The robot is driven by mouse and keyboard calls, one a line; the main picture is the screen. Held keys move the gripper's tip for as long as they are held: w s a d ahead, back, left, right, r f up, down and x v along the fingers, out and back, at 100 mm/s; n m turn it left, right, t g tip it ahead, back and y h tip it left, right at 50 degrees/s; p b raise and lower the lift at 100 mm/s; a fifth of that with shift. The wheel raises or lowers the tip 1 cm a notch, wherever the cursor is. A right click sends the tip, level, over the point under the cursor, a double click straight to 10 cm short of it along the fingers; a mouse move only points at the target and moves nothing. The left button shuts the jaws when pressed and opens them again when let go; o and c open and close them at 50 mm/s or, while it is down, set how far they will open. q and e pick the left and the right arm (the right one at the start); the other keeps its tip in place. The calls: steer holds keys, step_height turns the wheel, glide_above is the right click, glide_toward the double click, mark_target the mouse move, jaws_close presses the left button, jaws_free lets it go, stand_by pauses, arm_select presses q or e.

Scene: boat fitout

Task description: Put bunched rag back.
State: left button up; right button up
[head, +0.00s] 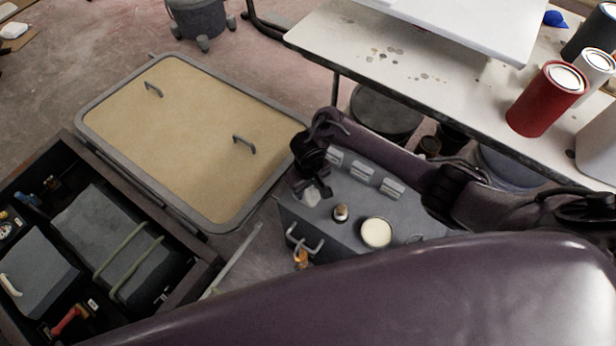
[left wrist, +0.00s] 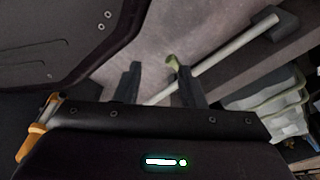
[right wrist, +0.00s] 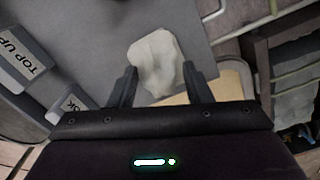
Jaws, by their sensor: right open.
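The bunched rag (head: 311,196) is an off-white crumpled lump on the grey top of a bench box (head: 340,225), near its left end. In the right wrist view the rag (right wrist: 155,62) lies just ahead of my right gripper (right wrist: 158,75), roughly between the lines of its fingers. My right gripper (head: 315,178) is open above the rag; contact cannot be told. My left gripper (left wrist: 158,72) is open over the floor, with no object clearly held. It is not seen in the head view.
The box top also carries lettered blocks (head: 362,172), a small bottle (head: 341,212) and a cream-topped tin (head: 376,232). A tan hatch panel (head: 190,135) lies to the left. An open dark locker (head: 180,250) holds cases and tools. A white table (head: 430,85) with cans stands behind.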

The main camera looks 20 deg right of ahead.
arm_select(q)
steer(key=s+a+r+p, duration=0.1)
steer(key=s+a+p, duration=0.1)
steer(key=s+p, duration=0.4)
steer(key=s, duration=0.4)
steer(key=shift+g, duration=0.3)
arm_select(e)
step_height(320, 180, up, 12)
steer(key=shift+f, duration=0.15)
arm_select(q)
steer(key=shift+r, duration=0.1)
arm_select(e)
steer(key=shift+f, duration=0.1)
